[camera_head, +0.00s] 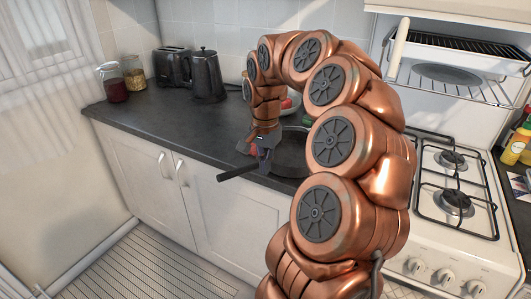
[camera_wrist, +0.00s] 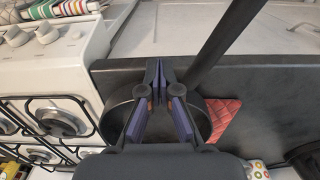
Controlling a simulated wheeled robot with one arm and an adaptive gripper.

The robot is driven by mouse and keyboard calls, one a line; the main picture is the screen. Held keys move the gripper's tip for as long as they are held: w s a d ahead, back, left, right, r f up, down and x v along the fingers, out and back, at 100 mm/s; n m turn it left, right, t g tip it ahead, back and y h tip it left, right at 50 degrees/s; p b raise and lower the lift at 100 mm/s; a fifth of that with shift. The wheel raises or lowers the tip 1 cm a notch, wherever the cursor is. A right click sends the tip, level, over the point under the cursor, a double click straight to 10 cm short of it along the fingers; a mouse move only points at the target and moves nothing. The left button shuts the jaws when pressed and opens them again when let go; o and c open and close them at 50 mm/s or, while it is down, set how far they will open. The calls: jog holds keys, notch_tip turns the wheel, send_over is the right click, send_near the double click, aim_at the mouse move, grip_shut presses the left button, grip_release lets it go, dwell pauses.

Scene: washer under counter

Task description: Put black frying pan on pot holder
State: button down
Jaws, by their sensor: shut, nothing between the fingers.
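The black frying pan (camera_head: 291,157) is on the dark counter, partly hidden by my arm. Its handle (camera_head: 238,172) reaches out past the counter's front edge. In the wrist view the pan (camera_wrist: 122,106) lies below my gripper and its handle (camera_wrist: 215,45) runs up to the right. The red patterned pot holder (camera_wrist: 222,114) shows beside the pan's right side; I cannot tell whether the pan overlaps it. It also shows in the head view (camera_head: 244,147), left of my gripper. My gripper (camera_wrist: 161,72) is shut and empty, above the pan and beside the handle.
The white gas stove (camera_head: 455,205) stands right of the counter. A black kettle (camera_head: 207,76), a toaster (camera_head: 173,67) and jars (camera_head: 113,84) stand at the back left. A bowl (camera_head: 290,103) with something red sits behind my arm. The counter's left part (camera_head: 150,115) is clear.

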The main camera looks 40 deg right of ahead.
aim_at(278, 157)
jog(key=shift+w+d+f+p, duration=0.3)
jog(key=shift+d+f+p, duration=0.3)
jog(key=shift+d, duration=0.35)
jog(key=shift+w+d+f+p, duration=0.25)
jog(key=shift+d+f+p, duration=0.1)
jog(key=shift+d+f, duration=0.5)
jog(key=shift+d+r, duration=0.1)
jog(key=shift+w+d+b, duration=0.1)
jog(key=shift+d+b, duration=0.3)
jog(key=shift+b, duration=0.05)
jog(key=shift+w+d+b, duration=0.25)
jog(key=shift+d+b, duration=0.2)
jog(key=shift+d, duration=0.35)
jog(key=shift+w+d+b, duration=0.25)
jog(key=shift+d+b, duration=0.15)
jog(key=shift+d, duration=0.35)
